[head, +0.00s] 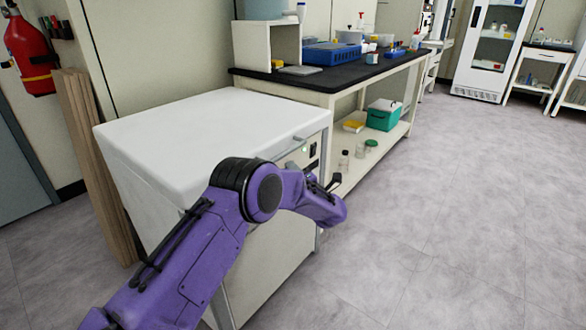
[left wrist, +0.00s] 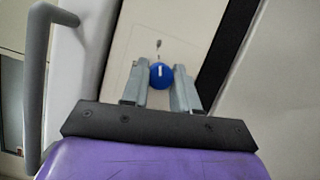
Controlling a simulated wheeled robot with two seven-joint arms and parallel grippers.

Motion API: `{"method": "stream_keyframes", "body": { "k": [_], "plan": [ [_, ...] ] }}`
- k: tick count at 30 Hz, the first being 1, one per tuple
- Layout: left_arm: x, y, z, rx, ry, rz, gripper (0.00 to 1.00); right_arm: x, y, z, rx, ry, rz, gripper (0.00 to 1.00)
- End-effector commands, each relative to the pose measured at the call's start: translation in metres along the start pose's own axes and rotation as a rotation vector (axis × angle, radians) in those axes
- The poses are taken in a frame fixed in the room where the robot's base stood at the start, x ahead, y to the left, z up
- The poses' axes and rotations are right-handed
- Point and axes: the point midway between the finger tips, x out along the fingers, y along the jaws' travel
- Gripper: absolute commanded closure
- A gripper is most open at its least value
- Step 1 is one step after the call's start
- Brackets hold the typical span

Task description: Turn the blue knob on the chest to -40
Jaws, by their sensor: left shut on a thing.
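The white chest (head: 215,120) stands at the left of the head view with its lid closed. Its front panel is partly hidden behind my purple left arm. In the left wrist view the blue knob (left wrist: 161,75) sits on the chest's pale panel (left wrist: 150,45), with a white mark on its face. My left gripper (left wrist: 160,72) is shut on the knob, one grey finger on each side of it. In the head view the knob and the fingertips are hidden by the arm. The scale around the knob is too small to read. My right gripper is not in view.
A grey handle (left wrist: 38,80) stands out at the left in the left wrist view. A black-topped bench (head: 340,75) with a blue tray and a green box (head: 383,116) adjoins the chest. Wooden boards (head: 95,165) lean at its left. The floor at right is clear.

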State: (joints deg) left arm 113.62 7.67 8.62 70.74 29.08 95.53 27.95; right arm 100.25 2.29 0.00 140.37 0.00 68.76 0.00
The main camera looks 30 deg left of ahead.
Motion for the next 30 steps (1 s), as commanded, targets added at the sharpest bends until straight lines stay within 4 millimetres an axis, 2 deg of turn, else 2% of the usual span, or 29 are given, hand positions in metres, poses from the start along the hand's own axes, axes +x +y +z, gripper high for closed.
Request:
{"method": "stream_keyframes", "body": {
  "k": [17,18,20,30],
  "plan": [
    [-0.0008,-0.0020,-0.0008,0.032,0.001,-0.016,1.00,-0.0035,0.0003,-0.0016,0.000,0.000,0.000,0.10],
    [-0.0008,-0.0020,-0.0008,0.032,0.001,-0.016,0.64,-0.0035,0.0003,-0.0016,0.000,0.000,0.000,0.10],
    [-0.0007,-0.0019,-0.0008,0.032,0.001,-0.015,0.45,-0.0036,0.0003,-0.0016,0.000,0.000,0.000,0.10],
    [-0.0046,0.0001,0.0003,0.031,-0.001,-0.014,0.45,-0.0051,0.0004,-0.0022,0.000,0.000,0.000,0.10]
  ]
}}
